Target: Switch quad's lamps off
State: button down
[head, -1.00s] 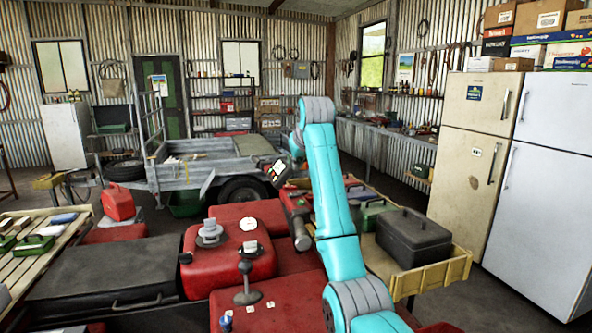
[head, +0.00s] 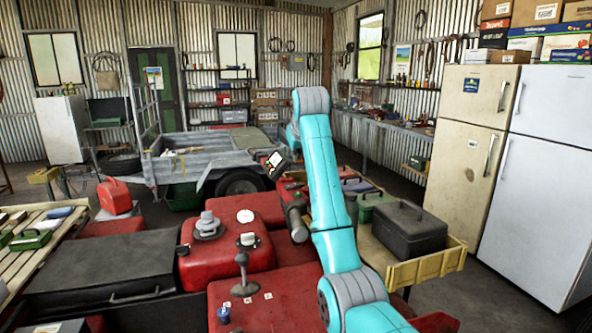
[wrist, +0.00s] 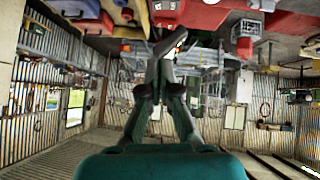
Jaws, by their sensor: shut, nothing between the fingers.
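The red bodywork I take to be the quad's (head: 280,290) fills the near middle of the head view. No lamp switch can be made out clearly. My gripper (wrist: 162,55) is shut and empty in the wrist view, its tips close to a dark piece with an orange mark (wrist: 180,42); contact is unclear.
A yellow tray (head: 425,267) with a black case (head: 408,232) stands right of my arm. A trailer (head: 205,150) is behind. Two fridges (head: 545,190) stand at right. Bare floor shows before the fridges.

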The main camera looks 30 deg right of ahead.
send_over(292, 186)
jog(key=s, duration=0.1)
notch_tip(292, 186, down, 7)
jog(key=shift+r, duration=0.15)
notch_tip(292, 186, down, 2)
jog(key=shift+d+f, duration=0.15)
jog(key=shift+s+d+f, duration=0.1)
jog(key=shift+f, duration=0.75)
